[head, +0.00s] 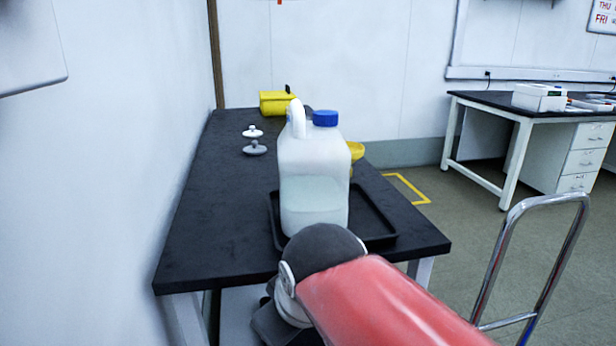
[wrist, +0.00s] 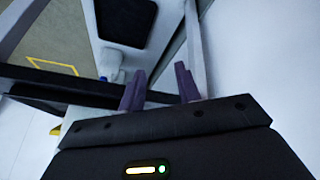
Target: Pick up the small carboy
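The small carboy (head: 314,170) is a translucent white jug with a blue cap (head: 325,118) and a handle at its upper left. It stands upright, partly filled with pale liquid, on a black tray (head: 375,222) near the front of the dark table. My arm crosses in front of its lower part in the head view. My gripper (wrist: 160,86) shows two purple fingers spread apart with nothing between them. It is apart from the carboy, low at the table's front edge, with its fingers hidden in the head view. I cannot clearly identify the carboy in the wrist view.
The dark table (head: 215,220) stands near a white wall on the left. Behind the carboy are a yellow case (head: 277,103), small grey-and-white items (head: 254,148) and a yellow object (head: 356,150). A chrome handle (head: 490,268) stands at right. The table's left side is clear.

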